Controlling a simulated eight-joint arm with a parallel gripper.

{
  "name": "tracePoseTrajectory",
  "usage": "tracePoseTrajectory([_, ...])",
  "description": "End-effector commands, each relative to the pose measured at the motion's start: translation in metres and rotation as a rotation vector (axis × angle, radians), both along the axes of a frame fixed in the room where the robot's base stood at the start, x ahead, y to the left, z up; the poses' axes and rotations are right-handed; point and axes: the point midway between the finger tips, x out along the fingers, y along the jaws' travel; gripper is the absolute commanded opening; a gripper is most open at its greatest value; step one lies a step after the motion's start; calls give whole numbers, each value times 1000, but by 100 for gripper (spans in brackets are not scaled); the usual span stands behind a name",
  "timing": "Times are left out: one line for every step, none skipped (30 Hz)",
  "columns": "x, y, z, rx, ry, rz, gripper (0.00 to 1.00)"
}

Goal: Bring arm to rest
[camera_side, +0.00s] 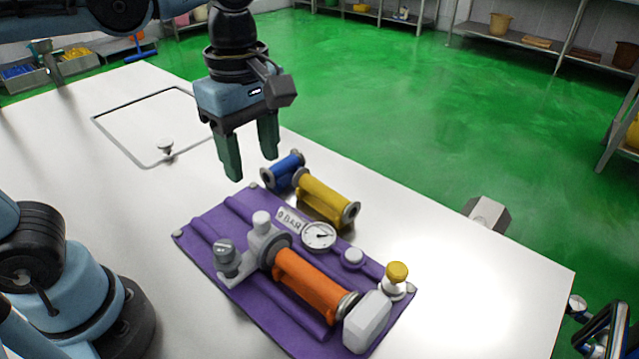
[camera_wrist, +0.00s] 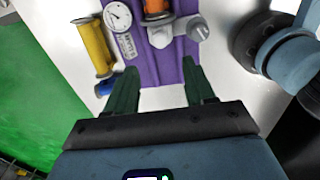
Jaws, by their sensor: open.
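My gripper (camera_side: 252,160) hangs above the white table, near the back left corner of the purple mat (camera_side: 207,238). Its two green fingers point down, spread apart with nothing between them. In the wrist view, the gripper (camera_wrist: 163,85) also shows its fingers apart, with the purple mat (camera_wrist: 157,68) beyond them. My gripper touches nothing that I can see.
An orange cylinder (camera_side: 305,283), a gauge (camera_side: 319,236) and a white block (camera_side: 368,321) sit on the mat. Yellow (camera_side: 322,196) and blue (camera_side: 285,170) cylinders lie behind it. The table's left part is mostly clear.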

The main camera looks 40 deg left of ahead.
Motion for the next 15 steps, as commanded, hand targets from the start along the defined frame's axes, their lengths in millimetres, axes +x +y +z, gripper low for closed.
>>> tracePoseTrajectory([0,0,0,0,0,0,54])
tracePoseTrajectory([0,0,0,0,0,-1,54])
tracePoseTrajectory([0,0,-1,-1,-2,-5,54])
tracePoseTrajectory([0,1,-1,-2,-6,-13,54])
tracePoseTrajectory([1,2,-2,-3,-11,-27,54])
tracePoseTrajectory([1,4,-4,-6,-22,-54,54])
tracePoseTrajectory([1,5,-5,-8,-33,-83,54])
tracePoseTrajectory([2,7,-8,-11,-48,-120,54])
tracePoseTrajectory([3,10,-11,-13,-71,-177,54])
tracePoseTrajectory([4,13,-13,-13,-91,-226,54])
tracePoseTrajectory([6,16,-16,-12,-114,-280,54])
tracePoseTrajectory([7,20,-20,-8,-147,-356,54])
tracePoseTrajectory([8,24,-23,-2,-171,-416,54])
tracePoseTrajectory([10,27,-26,6,-195,-476,54])
tracePoseTrajectory([11,31,-30,21,-227,-554,54])
